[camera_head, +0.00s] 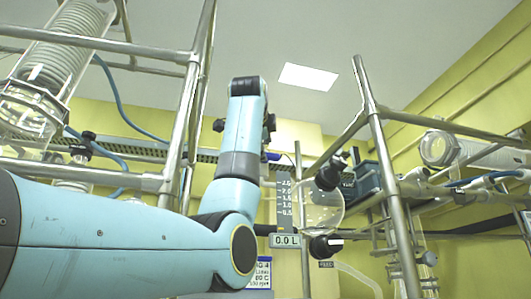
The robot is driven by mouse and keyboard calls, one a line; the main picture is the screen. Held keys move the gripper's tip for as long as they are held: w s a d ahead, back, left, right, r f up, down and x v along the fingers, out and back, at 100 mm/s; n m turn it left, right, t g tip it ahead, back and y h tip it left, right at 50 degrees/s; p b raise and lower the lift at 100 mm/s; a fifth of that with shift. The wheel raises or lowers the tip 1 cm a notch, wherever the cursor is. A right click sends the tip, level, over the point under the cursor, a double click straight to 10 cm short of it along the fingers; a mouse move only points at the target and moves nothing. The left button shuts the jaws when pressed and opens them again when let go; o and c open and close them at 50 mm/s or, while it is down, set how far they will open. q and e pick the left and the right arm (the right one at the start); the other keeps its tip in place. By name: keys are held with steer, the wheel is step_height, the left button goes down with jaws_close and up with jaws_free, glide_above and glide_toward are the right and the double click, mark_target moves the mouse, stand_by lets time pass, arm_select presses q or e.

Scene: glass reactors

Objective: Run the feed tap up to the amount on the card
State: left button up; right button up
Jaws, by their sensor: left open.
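A display (285,241) below the scale reads 0.0 L. A black tap knob (325,246) with a pale handle sits under the vessel, above a small FEED label (326,264).
Steel frame posts stand left (186,125) and right (388,170) of the vessel. A coiled glass condenser (62,55) is at upper left, with blue hoses (115,95). More glassware (440,150) is at right. A pale tube (357,275) hangs below the tap.

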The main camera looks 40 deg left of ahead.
arm_select(q)
steer(key=p+x, duration=0.1)
steer(key=x, duration=0.2)
steer(key=p+x, duration=0.1)
steer(key=x, duration=0.1)
steer(key=shift+w+r+p, duration=0.25)
steer(key=shift+w+p, duration=0.1)
steer(key=shift+w+a+f, duration=0.2)
steer(key=shift+w+a, duration=0.05)
steer(key=shift+w, duration=0.15)
arm_select(e)
steer(key=r, duration=0.1)
steer(key=a+r, duration=0.1)
steer(key=r, duration=0.1)
steer(key=shift+a+r, duration=0.15)
steer(key=shift+r, duration=0.15)
arm_select(q)
steer(key=shift+d, duration=0.1)
steer(key=shift+c, duration=0.4)
steer(key=shift+c, duration=1.1)
jaws_close()
arm_select(e)
steer(key=shift+d, duration=0.4)
